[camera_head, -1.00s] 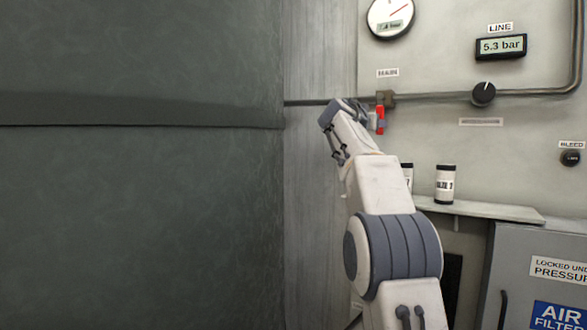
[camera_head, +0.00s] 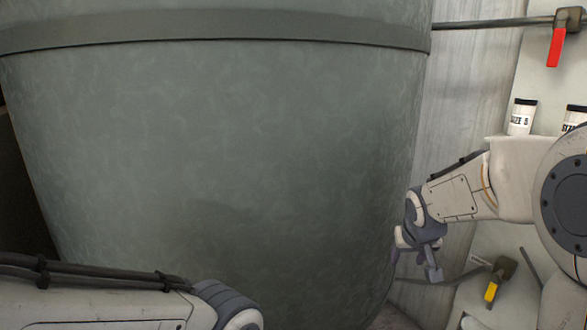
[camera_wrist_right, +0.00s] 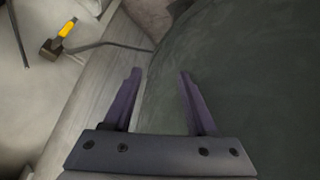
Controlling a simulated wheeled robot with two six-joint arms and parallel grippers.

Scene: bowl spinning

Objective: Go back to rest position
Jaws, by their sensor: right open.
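My right gripper (camera_head: 428,268) hangs low at the right of the head view, close beside the big grey-green bowl (camera_head: 220,150). It is open and empty; its two fingers are apart in the right wrist view (camera_wrist_right: 160,75), with nothing between them. My left forearm (camera_head: 100,305) crosses the lower left of the head view; its gripper is out of the picture.
A red valve handle (camera_head: 557,47) hangs down from a pipe at the upper right. A yellow valve handle (camera_head: 491,291) is lower right, near my right gripper.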

